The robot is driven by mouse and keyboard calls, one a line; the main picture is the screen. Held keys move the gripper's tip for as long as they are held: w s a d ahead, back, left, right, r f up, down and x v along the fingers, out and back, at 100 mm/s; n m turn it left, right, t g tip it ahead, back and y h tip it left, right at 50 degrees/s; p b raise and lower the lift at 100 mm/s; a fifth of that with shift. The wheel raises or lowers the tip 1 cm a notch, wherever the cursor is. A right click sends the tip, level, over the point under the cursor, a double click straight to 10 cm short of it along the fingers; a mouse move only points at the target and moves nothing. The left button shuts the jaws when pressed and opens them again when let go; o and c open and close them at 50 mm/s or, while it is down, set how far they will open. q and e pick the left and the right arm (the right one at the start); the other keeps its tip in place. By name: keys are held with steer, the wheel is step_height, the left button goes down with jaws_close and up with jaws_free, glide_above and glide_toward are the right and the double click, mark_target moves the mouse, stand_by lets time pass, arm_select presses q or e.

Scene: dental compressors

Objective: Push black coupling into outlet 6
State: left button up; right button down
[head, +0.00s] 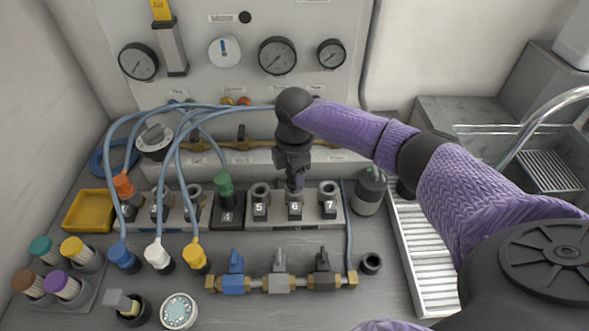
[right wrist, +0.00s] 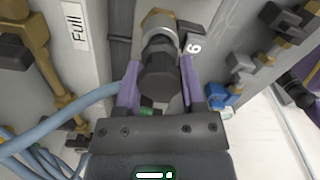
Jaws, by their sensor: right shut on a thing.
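My right gripper (head: 295,183) points down over outlet 6 (head: 295,210), the middle socket of the right-hand outlet block. In the right wrist view its purple fingers (right wrist: 157,90) are shut on the black coupling (right wrist: 158,78), one finger on each side. The coupling is in line with the metal fitting of outlet 6 (right wrist: 160,40), beside the label "6", and appears to meet it. How deep it sits cannot be told. In the head view the gripper hides most of the coupling. My left gripper is not in view.
Outlet 5 (head: 260,200) and outlet 7 (head: 328,200) flank outlet 6 closely. A green coupling (head: 223,185) stands in outlet 4. Blue hoses (head: 150,112) loop at left. A valve row (head: 280,283) lies in front; a grey canister (head: 370,190) stands right.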

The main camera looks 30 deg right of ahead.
steer(key=shift+f, duration=0.8)
steer(key=shift+c, duration=0.5)
jaws_free()
step_height(320, 180, up, 10)
steer(key=p, duration=0.3)
steer(key=shift+f, duration=0.15)
